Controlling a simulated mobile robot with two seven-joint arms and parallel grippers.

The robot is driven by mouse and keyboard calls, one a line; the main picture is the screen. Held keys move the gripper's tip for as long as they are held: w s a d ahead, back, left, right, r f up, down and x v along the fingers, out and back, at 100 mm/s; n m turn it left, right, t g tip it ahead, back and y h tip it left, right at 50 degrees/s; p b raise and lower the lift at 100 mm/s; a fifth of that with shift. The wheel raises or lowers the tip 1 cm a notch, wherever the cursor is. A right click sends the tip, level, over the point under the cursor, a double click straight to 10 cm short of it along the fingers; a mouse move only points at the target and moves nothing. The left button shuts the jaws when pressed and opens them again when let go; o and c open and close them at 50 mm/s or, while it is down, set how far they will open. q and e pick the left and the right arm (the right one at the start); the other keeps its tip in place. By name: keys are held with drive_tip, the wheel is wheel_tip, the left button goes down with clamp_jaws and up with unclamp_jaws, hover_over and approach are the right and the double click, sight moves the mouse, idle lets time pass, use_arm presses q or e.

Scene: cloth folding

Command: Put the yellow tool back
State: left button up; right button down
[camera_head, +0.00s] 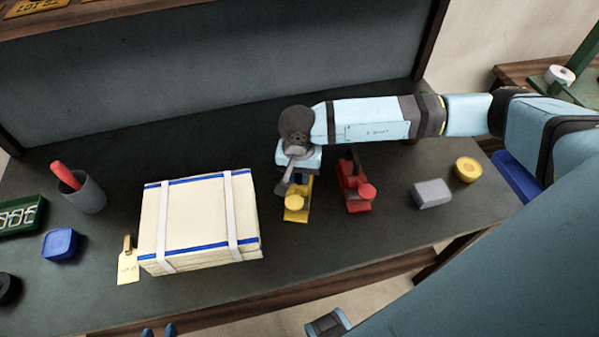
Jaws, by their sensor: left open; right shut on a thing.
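The yellow tool (297,205), a small yellow body with a round knob at its near end, is on or just above the dark worktop, right of a strapped cream bundle. My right gripper (291,187) reaches down over it from the right and is shut on its far part. The gripper hides that part, and I cannot tell whether the tool touches the worktop. Two blue tips of my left gripper (159,331) show apart at the bottom edge, below the worktop's front edge. It is open and empty as far as I see.
A similar red tool (357,193) stands close to the right of the yellow one. The cream bundle (198,220) is close on the left. A grey block (432,194) and a yellow roll (467,169) lie farther right. A grey cup (84,193) and blue box (60,244) stand left.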

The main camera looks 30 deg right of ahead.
drive_tip(key=shift+f, duration=0.15)
drive_tip(key=c, duration=1.1)
unclamp_jaws()
drive_tip(key=shift+r, duration=0.35)
wheel_tip(320, 180, up, 12)
drive_tip(key=shift+w+f, duration=0.1)
drive_tip(key=shift+f, duration=0.05)
